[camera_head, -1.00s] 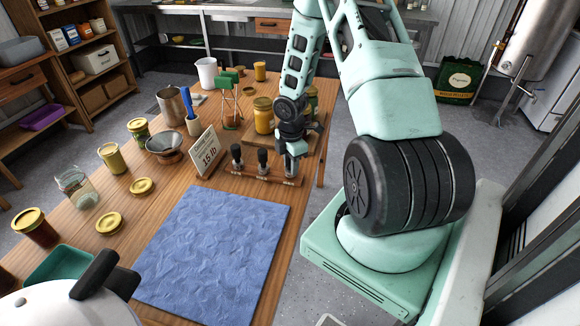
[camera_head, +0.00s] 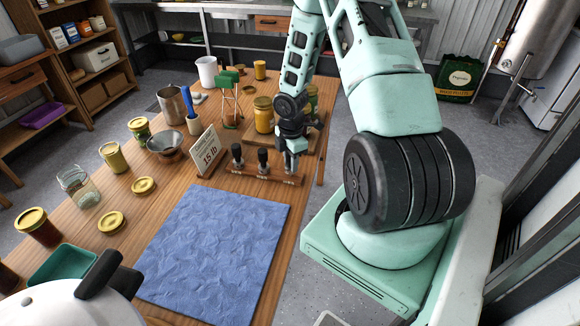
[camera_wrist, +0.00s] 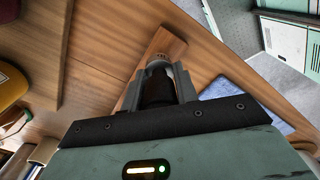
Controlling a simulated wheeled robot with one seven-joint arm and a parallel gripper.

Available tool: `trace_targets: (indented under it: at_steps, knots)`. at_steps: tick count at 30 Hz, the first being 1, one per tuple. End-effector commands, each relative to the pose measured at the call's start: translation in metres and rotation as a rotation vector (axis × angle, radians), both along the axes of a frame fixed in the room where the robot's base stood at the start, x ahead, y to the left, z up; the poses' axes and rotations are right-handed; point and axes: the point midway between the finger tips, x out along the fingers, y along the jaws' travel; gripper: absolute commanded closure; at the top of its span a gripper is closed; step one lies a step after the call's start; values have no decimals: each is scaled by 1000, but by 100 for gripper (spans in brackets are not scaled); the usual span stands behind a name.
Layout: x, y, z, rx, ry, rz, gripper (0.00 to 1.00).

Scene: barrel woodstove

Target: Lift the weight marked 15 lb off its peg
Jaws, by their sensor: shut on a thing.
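A wooden rack (camera_head: 250,175) stands behind the blue mat and holds a row of small dark weights. The left weight (camera_head: 237,155) and the middle weight (camera_head: 262,160) stand upright and free. My gripper (camera_head: 291,164) is at the right end of the rack, pointing down, shut on the right-hand weight, which it mostly hides. In the wrist view my gripper (camera_wrist: 158,82) has a dark weight (camera_wrist: 157,88) between its fingers, with the wooden rack (camera_wrist: 165,42) beyond it. I cannot tell whether this weight is clear of its peg. No marking on the weights is readable.
A card reading 15 lb (camera_head: 207,152) stands just left of the rack. A jar with a yellow lid (camera_head: 263,115) stands behind on a wooden board. The blue mat (camera_head: 215,240) in front is bare.

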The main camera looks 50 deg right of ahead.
Motion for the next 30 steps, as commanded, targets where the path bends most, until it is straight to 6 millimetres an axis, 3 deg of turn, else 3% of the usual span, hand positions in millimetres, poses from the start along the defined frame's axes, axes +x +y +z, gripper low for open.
trace_targets:
  at_steps: [30]
  knots:
    - [0,0,31,0,0,0,100]
